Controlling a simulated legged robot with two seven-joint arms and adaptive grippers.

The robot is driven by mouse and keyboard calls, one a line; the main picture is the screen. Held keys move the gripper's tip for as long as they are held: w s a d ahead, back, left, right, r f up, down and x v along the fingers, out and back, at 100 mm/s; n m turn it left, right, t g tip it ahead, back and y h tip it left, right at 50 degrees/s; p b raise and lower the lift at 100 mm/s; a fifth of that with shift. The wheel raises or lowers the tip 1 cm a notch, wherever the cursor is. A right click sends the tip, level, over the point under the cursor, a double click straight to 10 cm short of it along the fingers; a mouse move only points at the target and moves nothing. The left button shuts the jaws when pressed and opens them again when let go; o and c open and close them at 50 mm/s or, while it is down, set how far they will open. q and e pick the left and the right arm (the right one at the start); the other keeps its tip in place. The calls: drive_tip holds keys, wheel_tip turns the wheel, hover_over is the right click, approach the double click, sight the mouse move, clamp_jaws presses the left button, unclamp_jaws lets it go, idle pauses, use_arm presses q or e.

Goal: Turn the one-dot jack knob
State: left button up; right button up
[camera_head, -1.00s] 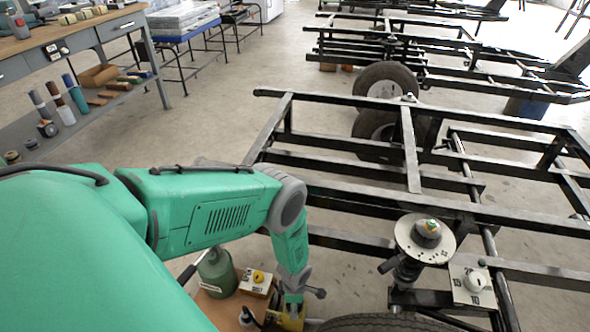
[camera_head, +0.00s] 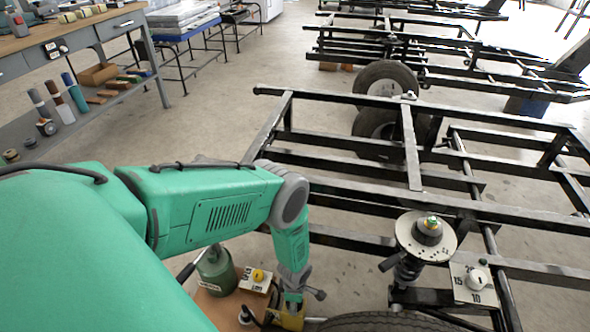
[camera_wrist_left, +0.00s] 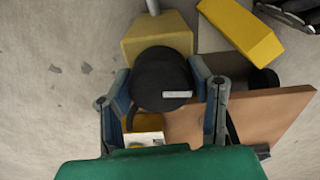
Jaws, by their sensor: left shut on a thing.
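In the left wrist view, a black round knob (camera_wrist_left: 160,72) with a small white mark sits between the two fingers of my left gripper (camera_wrist_left: 162,98). The fingers are closed around its sides. A yellow block (camera_wrist_left: 165,29) is just beyond the knob. I cannot make out any dots on the knob. In the head view my left gripper (camera_head: 291,303) points down at the low wooden board, at the bottom middle, and largely hides the knob. My right gripper is not in view.
A green bottle-shaped jack (camera_head: 216,272) and a small dial block (camera_head: 256,281) stand close left of the gripper. A tyre (camera_head: 385,322), a spring unit with a round plate (camera_head: 426,237) and a numbered dial plate (camera_head: 474,284) are to the right, by the black frame (camera_head: 400,209).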

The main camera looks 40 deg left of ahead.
use_arm(q)
drive_tip(key=m+b, duration=0.1)
drive_tip(key=m, duration=0.2)
drive_tip(key=shift+f+b, duration=0.15)
drive_tip(key=shift+b, duration=0.25)
drive_tip(key=m+b, duration=0.1)
drive_tip(key=m, duration=0.3)
drive_tip(key=m+b, duration=0.1)
drive_tip(key=m, duration=0.2)
drive_tip(key=shift+m+b, duration=0.35)
drive_tip(key=shift+m, duration=0.05)
drive_tip(key=m, duration=0.2)
drive_tip(key=shift+s+m, duration=0.1)
drive_tip(key=shift+m, duration=0.3)
drive_tip(key=m, duration=0.4)
drive_tip(key=shift+a, duration=0.1)
drive_tip(key=m, duration=0.5)
drive_tip(key=shift+m, duration=0.4)
drive_tip(key=m, duration=0.4)
drive_tip(key=shift+m, duration=2.6)
